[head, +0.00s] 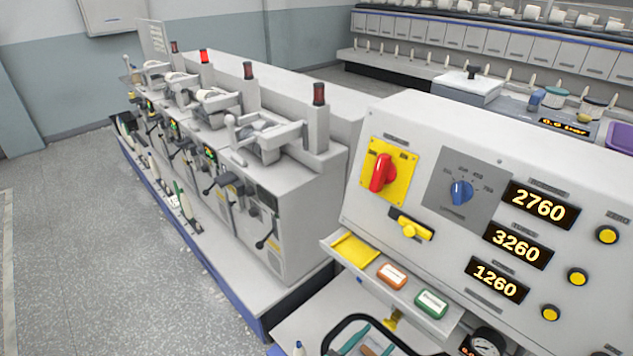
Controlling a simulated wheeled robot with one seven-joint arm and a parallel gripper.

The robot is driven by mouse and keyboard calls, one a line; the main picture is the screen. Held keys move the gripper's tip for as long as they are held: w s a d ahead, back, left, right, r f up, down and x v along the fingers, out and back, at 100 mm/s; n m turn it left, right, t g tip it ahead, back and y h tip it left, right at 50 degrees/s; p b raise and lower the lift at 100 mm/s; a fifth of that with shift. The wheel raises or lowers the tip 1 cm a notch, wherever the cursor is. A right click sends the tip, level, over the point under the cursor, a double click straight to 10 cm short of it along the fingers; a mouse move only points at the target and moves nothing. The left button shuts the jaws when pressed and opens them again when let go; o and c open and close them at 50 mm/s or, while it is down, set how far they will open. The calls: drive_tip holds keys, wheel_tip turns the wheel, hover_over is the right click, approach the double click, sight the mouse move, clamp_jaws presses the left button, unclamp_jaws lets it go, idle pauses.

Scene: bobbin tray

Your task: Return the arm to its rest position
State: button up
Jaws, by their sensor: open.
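My gripper and arm do not show in the head view. No part of the arm can be made out, so its pose cannot be told from this picture. A control panel (400,262) with lit number displays fills the right side. A black-rimmed tray (352,322) with teal-handled items shows partly at the bottom edge.
A row of spinning units (285,185) runs along the left, with one red lamp (204,56) lit. A red switch (381,172) and a blue knob (461,192) stick out of the panel. The grey floor (80,240) at left is clear.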

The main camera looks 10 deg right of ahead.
drive_tip(key=s+a+f+n+t+y, duration=0.1)
drive_tip(key=s+a+f+n+y, duration=0.35)
drive_tip(key=s+a, duration=0.25)
drive_tip(key=s+a+f+n+t+y, duration=0.1)
drive_tip(key=s+a+f+n+y, duration=0.2)
drive_tip(key=s+a+f+y, duration=0.35)
drive_tip(key=s+a+r+n+t+y, duration=0.2)
drive_tip(key=s+a+r+n+y, duration=0.1)
drive_tip(key=s+a+r, duration=0.65)
drive_tip(key=s+r, duration=0.2)
drive_tip(key=r, duration=0.2)
drive_tip(key=s+r+t+y, duration=0.1)
drive_tip(key=s+r, duration=0.2)
drive_tip(key=r, duration=0.3)
drive_tip(key=shift+a+r+n+t, duration=0.15)
drive_tip(key=shift+a+n+t, duration=0.2)
drive_tip(key=shift+n, duration=0.1)
drive_tip(key=shift+s, duration=0.2)
drive_tip(key=shift+c, duration=0.3)
